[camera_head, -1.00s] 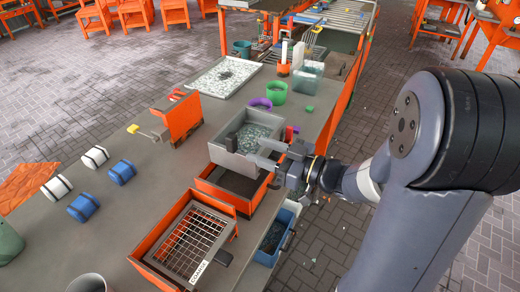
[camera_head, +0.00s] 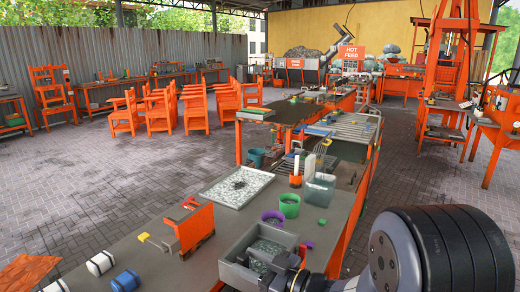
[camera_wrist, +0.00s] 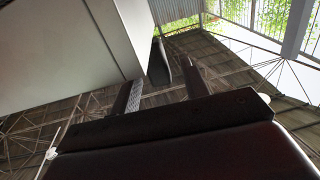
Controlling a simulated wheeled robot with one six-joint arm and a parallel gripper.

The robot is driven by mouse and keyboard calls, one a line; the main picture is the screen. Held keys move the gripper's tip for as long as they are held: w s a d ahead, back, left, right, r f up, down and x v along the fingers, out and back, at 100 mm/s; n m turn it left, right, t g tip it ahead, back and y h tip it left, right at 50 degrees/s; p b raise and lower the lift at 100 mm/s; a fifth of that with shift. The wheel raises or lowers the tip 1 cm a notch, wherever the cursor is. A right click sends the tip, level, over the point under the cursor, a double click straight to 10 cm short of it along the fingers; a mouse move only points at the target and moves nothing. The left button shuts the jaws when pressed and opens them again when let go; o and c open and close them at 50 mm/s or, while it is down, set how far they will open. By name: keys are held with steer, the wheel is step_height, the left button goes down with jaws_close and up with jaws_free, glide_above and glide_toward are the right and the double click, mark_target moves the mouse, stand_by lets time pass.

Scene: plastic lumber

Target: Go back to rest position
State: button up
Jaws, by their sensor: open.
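My gripper (camera_head: 266,265) is at the right side of a grey bin (camera_head: 232,271) on the workbench, low in the head view. In the wrist view my gripper (camera_wrist: 160,88) has its two fingers apart. A large pale grey surface (camera_wrist: 60,45), likely the bin's wall, fills the upper left of that view. A small dark piece (camera_wrist: 158,62) shows just beyond the fingers; I cannot tell whether they touch it. The bin holds pale flakes and a dark piece. My arm comes in from the lower right.
Around the bin stand a purple ring (camera_head: 272,218), a green cup (camera_head: 289,205), a clear container (camera_head: 320,190) and an orange box-like fixture (camera_head: 194,228). A tray of flakes (camera_head: 215,196) lies behind. Open paved floor (camera_head: 120,175) lies left of the bench (camera_head: 130,248).

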steer(key=x, duration=0.4)
steer(key=shift+a, duration=0.15)
steer(key=shift+s+a, duration=0.1)
steer(key=shift+s, duration=0.3)
steer(key=shift+p, duration=0.3)
